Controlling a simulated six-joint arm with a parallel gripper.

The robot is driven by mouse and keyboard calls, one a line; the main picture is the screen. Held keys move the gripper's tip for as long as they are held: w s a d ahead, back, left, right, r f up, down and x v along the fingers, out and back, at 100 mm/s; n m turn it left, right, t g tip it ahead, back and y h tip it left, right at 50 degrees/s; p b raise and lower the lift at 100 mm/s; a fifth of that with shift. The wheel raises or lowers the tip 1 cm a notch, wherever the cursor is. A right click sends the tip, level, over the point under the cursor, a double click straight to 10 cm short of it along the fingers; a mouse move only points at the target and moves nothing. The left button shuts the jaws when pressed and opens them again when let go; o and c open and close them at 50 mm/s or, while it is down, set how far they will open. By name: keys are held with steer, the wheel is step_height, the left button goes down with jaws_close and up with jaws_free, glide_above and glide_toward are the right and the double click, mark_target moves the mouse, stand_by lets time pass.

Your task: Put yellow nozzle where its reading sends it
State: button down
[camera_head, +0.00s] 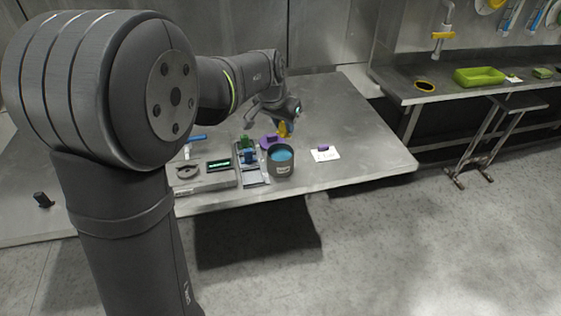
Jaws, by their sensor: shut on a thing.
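The yellow nozzle (284,130) is small in the head camera view, at the end of my arm over the steel table. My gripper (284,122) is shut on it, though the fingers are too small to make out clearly. The nozzle appears just behind a grey pot (281,170) with blue contents and right of a purple round piece (267,141). I cannot tell its height above the table. A grey device with a dark display (219,164) and a round pan (187,171) sits left of the pot. The display's reading is too small to read.
A grey tray (252,177) holds green and blue pieces. A white card (332,157) with a purple piece (323,148) lies right of the pot. A blue-handled tool lies behind the device.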

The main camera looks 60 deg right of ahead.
mark_target(282, 134)
steer(key=shift+f, duration=2.95)
steer(key=c, duration=1.1)
jaws_free()
steer(key=shift+c, duration=0.2)
steer(key=v, duration=1.7)
steer(key=shift+r, duration=0.25)
